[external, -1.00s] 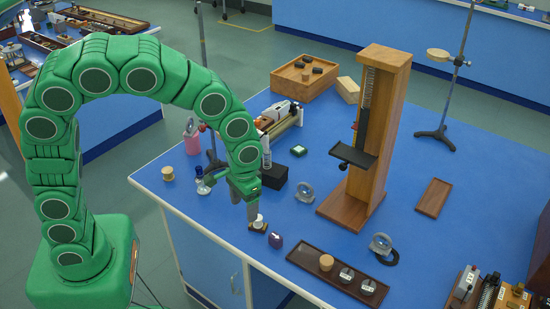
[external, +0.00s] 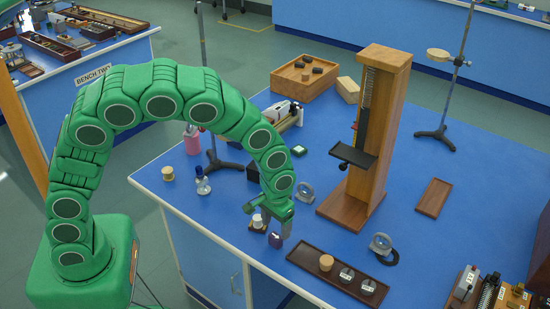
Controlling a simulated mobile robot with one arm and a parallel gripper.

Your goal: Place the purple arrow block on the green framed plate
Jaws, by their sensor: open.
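The purple arrow block (external: 276,241) stands on the blue bench near its front edge, with a small pale mark on it. My gripper (external: 284,229) is open and points down right at the block, with its fingers just above and behind it in the picture. I cannot tell whether the fingers straddle or touch the block. The small green framed plate (external: 299,150) lies farther back on the bench, left of the wooden column, with a pale centre. Nothing is seen on it.
A small dark-based white item (external: 257,225) stands close left of the block. A dark tray (external: 312,259) with a cork and weights lies to the right. A round lens (external: 305,192), a black box (external: 253,173) and the tall wooden column (external: 372,150) stand between or beside block and plate.

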